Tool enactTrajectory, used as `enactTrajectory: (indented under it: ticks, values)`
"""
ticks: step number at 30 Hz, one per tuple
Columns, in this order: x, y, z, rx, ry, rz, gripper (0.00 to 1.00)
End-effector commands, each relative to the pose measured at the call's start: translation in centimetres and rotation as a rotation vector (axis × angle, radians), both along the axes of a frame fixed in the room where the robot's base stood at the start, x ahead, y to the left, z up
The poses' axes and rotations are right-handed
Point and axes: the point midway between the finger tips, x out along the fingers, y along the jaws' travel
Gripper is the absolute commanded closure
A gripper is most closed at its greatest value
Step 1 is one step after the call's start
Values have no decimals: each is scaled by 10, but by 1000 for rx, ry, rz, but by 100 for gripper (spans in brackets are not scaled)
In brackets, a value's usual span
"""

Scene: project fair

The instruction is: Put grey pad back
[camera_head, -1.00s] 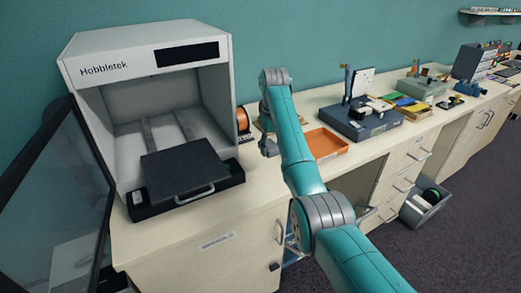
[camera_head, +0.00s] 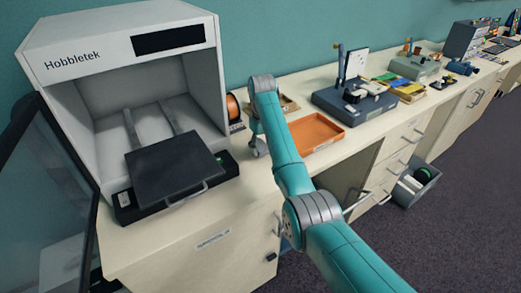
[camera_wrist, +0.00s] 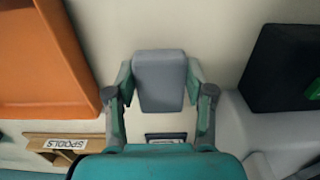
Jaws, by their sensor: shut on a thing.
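The grey pad (camera_wrist: 158,82) is a small rounded block in the wrist view. My gripper (camera_wrist: 160,92) is shut on it, with one green finger pressed to each side. The pad is over the pale counter, between the orange tray and the black printer base; its height above the counter is hard to tell. In the head view my gripper (camera_head: 259,149) hangs beside the printer's right side, and the pad cannot be made out there.
The white Hobbletek printer (camera_head: 190,72) stands open at left, its dark plate (camera_head: 175,170) jutting forward. An orange tray (camera_head: 316,133) lies right of my gripper. A SPOOLS label (camera_wrist: 65,143) shows at lower left in the wrist view. A grey bin (camera_head: 412,186) is below the counter.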

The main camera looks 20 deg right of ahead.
Motion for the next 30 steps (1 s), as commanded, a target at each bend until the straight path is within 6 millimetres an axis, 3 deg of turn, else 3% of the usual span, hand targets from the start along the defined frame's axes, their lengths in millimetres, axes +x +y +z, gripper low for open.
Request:
enactTrajectory:
  ticks: [4, 14, 15, 18, 30]
  values:
    - [-3, -2, -17, 0, 0, 0, 80]
    - [-3, -2, -20, 0, 0, 0, 80]
    - [-3, -2, -20, 0, 0, 0, 42]
    - [-3, -2, -20, 0, 0, 0, 22]
    - [-2, -1, -14, 0, -2, 0, 22]
